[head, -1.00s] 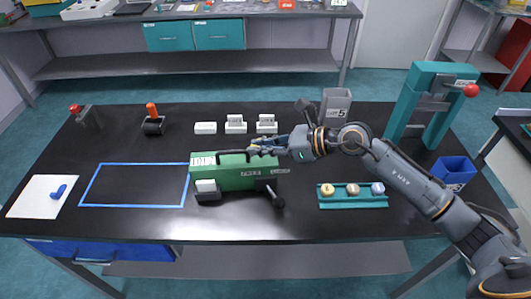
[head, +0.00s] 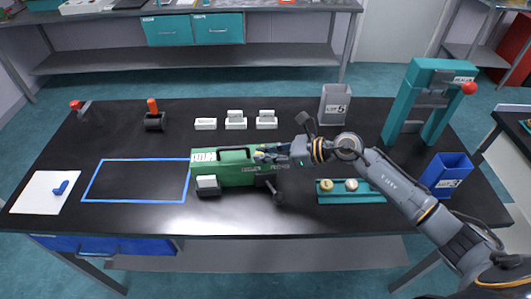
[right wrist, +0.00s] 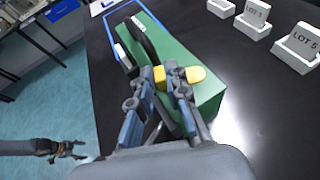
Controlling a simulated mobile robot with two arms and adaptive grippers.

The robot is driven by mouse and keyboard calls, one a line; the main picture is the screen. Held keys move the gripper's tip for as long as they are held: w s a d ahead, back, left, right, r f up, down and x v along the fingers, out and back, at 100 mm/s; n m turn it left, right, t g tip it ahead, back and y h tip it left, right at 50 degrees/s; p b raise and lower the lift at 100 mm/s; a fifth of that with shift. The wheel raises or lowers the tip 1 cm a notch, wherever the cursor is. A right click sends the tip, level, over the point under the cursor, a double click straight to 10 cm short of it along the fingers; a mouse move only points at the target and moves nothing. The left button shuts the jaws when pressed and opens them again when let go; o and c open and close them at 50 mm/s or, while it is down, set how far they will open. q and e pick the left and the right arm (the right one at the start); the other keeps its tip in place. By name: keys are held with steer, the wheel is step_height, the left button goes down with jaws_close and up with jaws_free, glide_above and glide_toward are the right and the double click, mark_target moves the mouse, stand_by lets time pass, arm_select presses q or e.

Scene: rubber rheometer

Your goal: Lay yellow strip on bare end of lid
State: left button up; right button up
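The green press-like box with its green lid (head: 238,156) stands at the table's middle. My right gripper (head: 262,155) reaches in from the right, low over the lid's right end. In the right wrist view, a yellow strip (right wrist: 195,74) shows at the fingertips (right wrist: 168,80), partly hidden by a finger, at the near end of the green top (right wrist: 205,95). The fingers appear shut on it; whether it touches the lid is unclear. My left gripper (right wrist: 72,150) seems to show over the floor, too small to read.
White lot blocks (head: 236,123) and a grey bin (head: 334,105) stand behind. A blue bin (head: 447,172) is at right. The blue-outlined area (head: 135,201) is clear.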

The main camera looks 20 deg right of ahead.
steer(key=shift+o, duration=1.2)
steer(key=shift+r, duration=0.2)
steer(key=shift+s+d, duration=0.15)
steer(key=shift+d, duration=0.15)
steer(key=b+v, duration=0.3)
steer(key=v, duration=0.8)
steer(key=shift+r+b, duration=0.2)
steer(key=shift+b, duration=0.15)
steer(key=shift+s+d, duration=0.1)
steer(key=shift+s, duration=0.05)
